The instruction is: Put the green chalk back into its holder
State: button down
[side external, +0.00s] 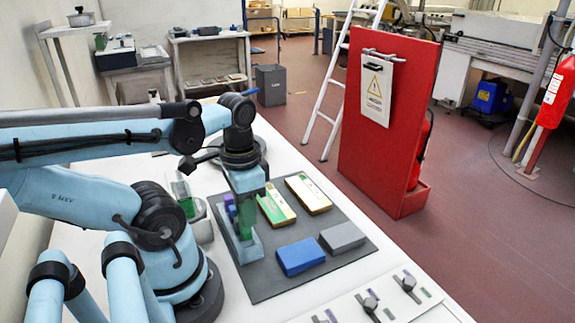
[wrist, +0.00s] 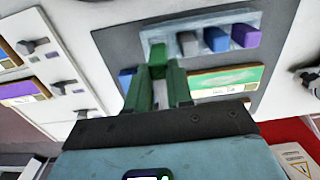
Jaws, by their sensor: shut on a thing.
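My gripper (side external: 244,217) is shut on the green chalk and points down at the left side of the dark mat. In the wrist view the green chalk (wrist: 157,54) shows beyond the tips of my gripper (wrist: 160,72). The pale holder (wrist: 181,25) lies there, with grey (wrist: 188,43), blue (wrist: 215,39) and purple (wrist: 245,36) chalks in a row. The green chalk is at the holder's left end, in line with that row. I cannot tell whether its lower end is inside the holder. In the side view my gripper partly hides the holder (side external: 252,249).
On the mat (side external: 268,286) lie a green-and-cream box (side external: 275,206), a cream box (side external: 308,193), a blue block (side external: 299,256) and a grey block (side external: 342,237). Knobbed fittings (side external: 408,284) line the table's front. A red panel (side external: 385,120) stands beyond the table.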

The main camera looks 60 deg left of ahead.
jog(key=shift+f, duration=0.55)
jog(key=shift+f, duration=0.35)
jog(key=shift+f, duration=0.2)
jog(key=c, duration=0.9)
grip_release()
jog(key=shift+r, duration=0.1)
jog(key=shift+r, duration=3.45)
